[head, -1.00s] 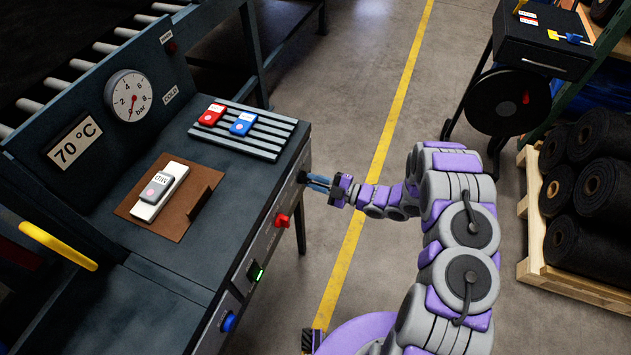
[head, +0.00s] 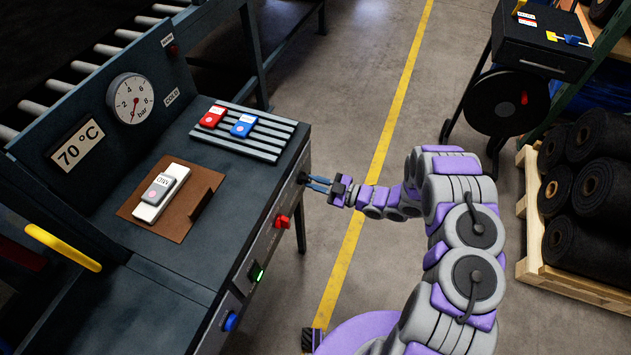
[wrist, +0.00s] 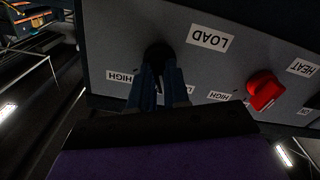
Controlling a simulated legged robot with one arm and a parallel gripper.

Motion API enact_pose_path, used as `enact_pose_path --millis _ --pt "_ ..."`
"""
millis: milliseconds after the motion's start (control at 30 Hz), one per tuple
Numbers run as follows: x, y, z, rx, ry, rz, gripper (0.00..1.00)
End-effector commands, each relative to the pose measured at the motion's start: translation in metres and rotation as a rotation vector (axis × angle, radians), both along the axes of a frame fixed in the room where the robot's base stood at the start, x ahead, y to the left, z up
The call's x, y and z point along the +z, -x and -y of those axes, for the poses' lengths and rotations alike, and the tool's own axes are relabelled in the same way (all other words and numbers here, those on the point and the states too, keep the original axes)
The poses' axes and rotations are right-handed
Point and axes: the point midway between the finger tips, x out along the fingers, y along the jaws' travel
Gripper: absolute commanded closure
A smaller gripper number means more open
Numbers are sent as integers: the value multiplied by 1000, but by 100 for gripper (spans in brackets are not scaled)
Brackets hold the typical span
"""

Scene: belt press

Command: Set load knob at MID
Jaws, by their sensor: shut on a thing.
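The load knob (wrist: 157,52) is a black knob on the grey front panel, under an upside-down LOAD label (wrist: 211,39) in the wrist view. My gripper (wrist: 158,80) has its blue fingers shut on this knob and hides much of it. A HIGH label (wrist: 122,76) sits left of the fingers. The knob's pointer and exact setting cannot be made out. In the head view my gripper (head: 314,182) reaches the black load knob (head: 303,178) at the panel's right end.
A red heat knob (wrist: 265,90) sits beside the load knob. A green-lit switch (head: 256,272) and a blue button (head: 229,321) are further along the panel. On top, a grey block marked MID (head: 158,188) lies on a white bar.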

Motion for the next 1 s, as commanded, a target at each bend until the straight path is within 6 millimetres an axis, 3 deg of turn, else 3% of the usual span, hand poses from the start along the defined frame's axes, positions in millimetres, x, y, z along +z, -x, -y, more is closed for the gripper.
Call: enact_pose_path --millis 500,1000 --pt "-1 0 0 0 -118 -331 100" --pt "0 -1 1 -2 -143 -399 100"
